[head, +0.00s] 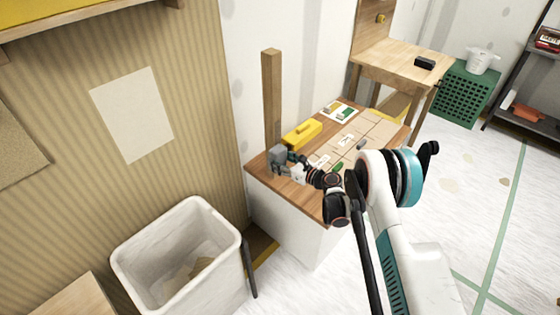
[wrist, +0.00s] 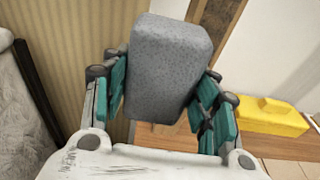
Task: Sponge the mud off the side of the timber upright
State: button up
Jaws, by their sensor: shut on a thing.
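The timber upright (head: 271,95) is a tall square post standing at the back left of the wooden-topped bench. A grey block-shaped sponge (head: 277,157) is in front of its lower part. My gripper (head: 287,160) is shut on the sponge, which fills the space between the teal finger pads in the wrist view (wrist: 168,65). The upright (wrist: 218,28) shows there behind and right of the sponge, with a darker brown patch on its face that may be mud. The sponge hides part of the post. I cannot tell whether they touch.
A yellow box (head: 302,134) sits on the bench (head: 262,166) just right of the post. Cards and a cardboard sheet (head: 380,130) lie farther right. A white bin (head: 135,270) stands at the lower left. The wall is close behind the post.

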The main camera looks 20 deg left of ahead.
jog(key=shift+x, duration=1.15)
dwell(1.4)
